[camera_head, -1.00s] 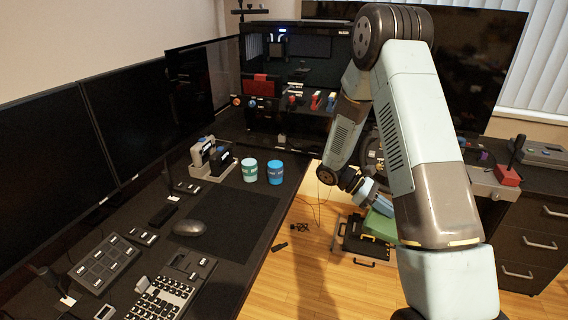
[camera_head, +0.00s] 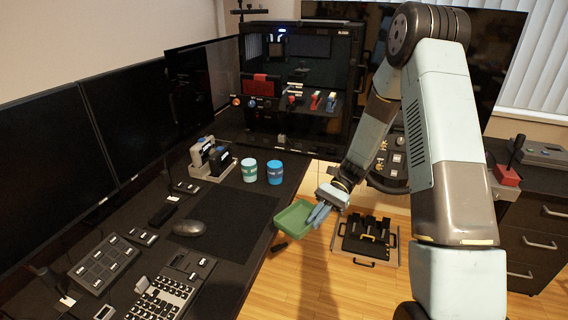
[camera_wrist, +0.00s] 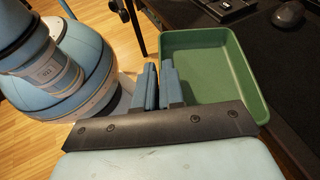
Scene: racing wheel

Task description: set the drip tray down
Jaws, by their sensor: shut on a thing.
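The green drip tray (camera_head: 294,217) is a shallow rectangular tray, held at the right edge of the dark desk in the head view. My gripper (camera_head: 319,214) is shut on its right-hand side. In the wrist view the empty tray (camera_wrist: 208,72) lies beside the blue fingers of my gripper (camera_wrist: 159,84), which hold its near left wall. The tray looks roughly level. I cannot tell whether it touches the desk.
A black mat (camera_head: 228,222) with a mouse (camera_head: 189,228) lies on the desk near the tray. A teal-and-white cup (camera_head: 249,170) and a blue cup (camera_head: 275,172) stand farther back. A black pedal unit (camera_head: 366,239) is on the floor to the right.

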